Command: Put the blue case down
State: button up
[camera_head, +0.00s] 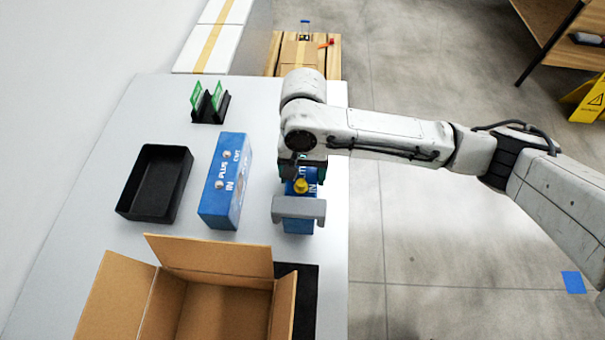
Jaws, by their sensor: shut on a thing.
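A blue case (298,225) with white lettering and a yellow knob is under my gripper (300,190), near the right edge of the grey table (110,110). My gripper is shut on this case from above, and the wrist hides much of its top. A grey bar lies across the case. I cannot tell if the case touches the table. A second, larger blue case (228,182) with white lettering stands to the left, apart from my gripper.
A black tray (178,185) lies left of the second case. A black holder (209,115) with green boards stands behind. An open cardboard box (205,262) is in front, beside a black mat (308,290). A wooden crate (330,62) stands beyond the table.

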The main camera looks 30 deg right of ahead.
jog(key=shift+f, duration=0.55)
jog(key=shift+f, duration=0.1)
jog(key=o, duration=1.7)
jog(key=shift+f, duration=0.1)
jog(key=shift+o, duration=0.2)
jog(key=r, duration=0.8)
jog(key=w+d+r, duration=0.1)
jog(key=r, duration=0.3)
jog(key=shift+r, duration=0.15)
